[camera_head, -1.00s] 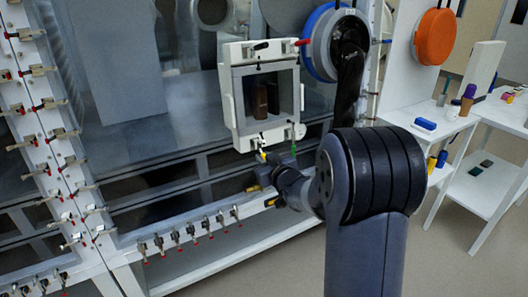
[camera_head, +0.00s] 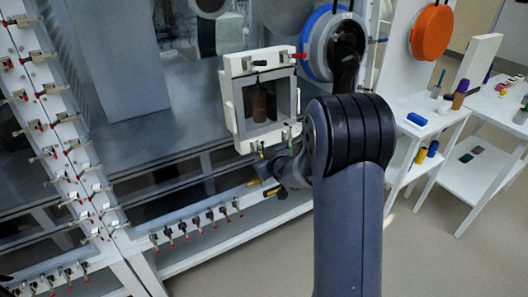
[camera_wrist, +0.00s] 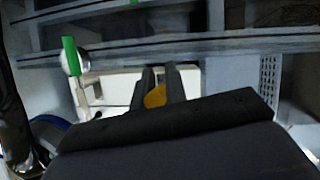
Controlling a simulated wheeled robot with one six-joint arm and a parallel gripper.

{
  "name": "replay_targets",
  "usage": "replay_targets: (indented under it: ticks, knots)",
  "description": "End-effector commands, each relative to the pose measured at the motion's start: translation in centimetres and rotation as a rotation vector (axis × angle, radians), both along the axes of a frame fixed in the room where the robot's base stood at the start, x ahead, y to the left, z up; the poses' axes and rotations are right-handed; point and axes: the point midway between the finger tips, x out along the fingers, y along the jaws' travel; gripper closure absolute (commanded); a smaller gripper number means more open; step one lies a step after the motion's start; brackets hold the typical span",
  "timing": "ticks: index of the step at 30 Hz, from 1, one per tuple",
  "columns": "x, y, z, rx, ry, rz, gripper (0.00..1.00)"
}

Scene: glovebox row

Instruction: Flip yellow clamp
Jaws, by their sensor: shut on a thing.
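The yellow clamp shows as a yellow-orange tip (camera_wrist: 155,97) between my fingers in the wrist view. The rest of it is hidden by the fingers. My gripper (camera_wrist: 158,88) is shut on it. In the head view the gripper (camera_head: 264,160) is at the lower edge of a white square door frame (camera_head: 238,108), partly hidden by my arm. Whether the clamp is up or down cannot be told.
A green-tipped clamp (camera_wrist: 70,56) stands left of my fingers in the wrist view. A red-tipped clamp (camera_head: 299,56) is on the frame's right side. A blue-rimmed round port (camera_head: 318,45) is close on the right. White side tables (camera_head: 440,122) hold small objects.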

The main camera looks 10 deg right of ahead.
Motion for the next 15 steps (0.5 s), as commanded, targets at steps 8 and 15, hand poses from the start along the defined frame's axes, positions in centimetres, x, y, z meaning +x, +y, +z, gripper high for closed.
replay_targets:
  ticks: [8, 15]
  knots:
    - [0.01, 0.01, 0.06, -0.006, 0.013, 0.000, 1.00]
    - [0.01, 0.01, 0.09, -0.006, 0.012, 0.001, 0.81]
